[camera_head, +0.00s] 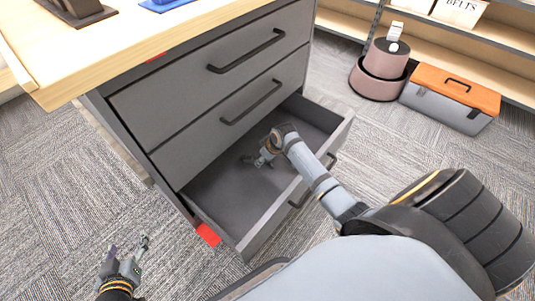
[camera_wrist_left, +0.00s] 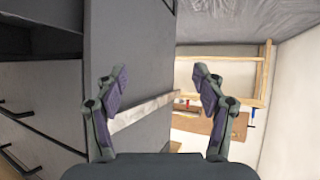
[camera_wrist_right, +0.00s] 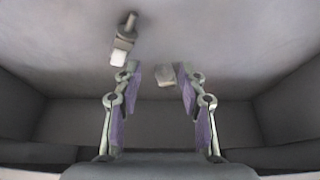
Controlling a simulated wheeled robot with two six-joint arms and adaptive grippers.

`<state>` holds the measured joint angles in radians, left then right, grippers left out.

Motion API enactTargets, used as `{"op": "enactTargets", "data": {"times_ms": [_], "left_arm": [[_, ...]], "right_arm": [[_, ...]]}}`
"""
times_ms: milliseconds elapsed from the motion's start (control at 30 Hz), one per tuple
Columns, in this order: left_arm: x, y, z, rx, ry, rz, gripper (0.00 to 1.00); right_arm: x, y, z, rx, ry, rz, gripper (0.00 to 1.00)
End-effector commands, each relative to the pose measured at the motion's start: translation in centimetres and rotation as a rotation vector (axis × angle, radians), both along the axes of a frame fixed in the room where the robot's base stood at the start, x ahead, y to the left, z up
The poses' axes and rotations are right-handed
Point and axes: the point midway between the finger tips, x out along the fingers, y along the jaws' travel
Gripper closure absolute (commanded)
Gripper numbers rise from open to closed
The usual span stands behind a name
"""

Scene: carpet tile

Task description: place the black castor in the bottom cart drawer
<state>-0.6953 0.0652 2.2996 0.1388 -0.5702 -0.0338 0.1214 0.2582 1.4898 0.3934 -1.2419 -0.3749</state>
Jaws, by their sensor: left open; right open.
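The bottom cart drawer (camera_head: 222,196) is pulled open, and its grey interior shows. My right gripper (camera_head: 262,157) is down inside it, with its arm crossing the drawer front. In the right wrist view the right gripper (camera_wrist_right: 159,88) is open. A dark fitting with a stem and a pale end (camera_wrist_right: 123,43) lies on the drawer floor beyond its left finger; it may be the black castor. A small pale grey block (camera_wrist_right: 165,75) shows between the fingertips, apart from both. My left gripper (camera_head: 128,255) is open and empty, low left of the cart.
The two upper drawers (camera_head: 225,80) are shut. The wooden cart top (camera_head: 125,38) overhangs on the left. A grey box with an orange lid (camera_head: 452,95) and a pink bin (camera_head: 380,72) stand at the back right.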

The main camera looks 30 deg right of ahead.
Motion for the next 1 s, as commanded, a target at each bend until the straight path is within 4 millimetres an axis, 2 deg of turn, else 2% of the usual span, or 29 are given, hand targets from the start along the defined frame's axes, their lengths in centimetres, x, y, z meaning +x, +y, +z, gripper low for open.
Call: {"op": "enactTargets", "data": {"times_ms": [200,500,600,700,833,1000], "left_arm": [[-4.1,-0.4,-4.4,-0.009,0.222,-0.013,0.3],[-11.2,-1.0,-9.4,-0.025,0.54,-0.04,0.3],[-11.6,-0.7,-7.7,-0.003,0.616,-0.047,0.3],[-11.9,-0.3,-6.8,0.017,0.678,-0.048,0.3],[-12.2,0.1,-6.0,0.037,0.732,-0.045,0.3],[-12.5,0.4,-5.6,0.047,0.764,-0.042,0.3]], "right_arm": [[-0.4,-0.2,1.2,-0.001,0.001,0.0,0.59],[-1.1,-0.4,2.8,-0.001,0.0,0.001,0.59],[-2.1,-0.8,6.0,-0.005,-0.001,0.002,0.59],[-3.0,-1.1,8.1,-0.004,0.0,0.002,0.59],[-3.8,-1.4,10.0,-0.003,0.0,0.001,0.59],[-4.3,-1.5,10.9,0.0,0.001,0.0,0.59]]}}
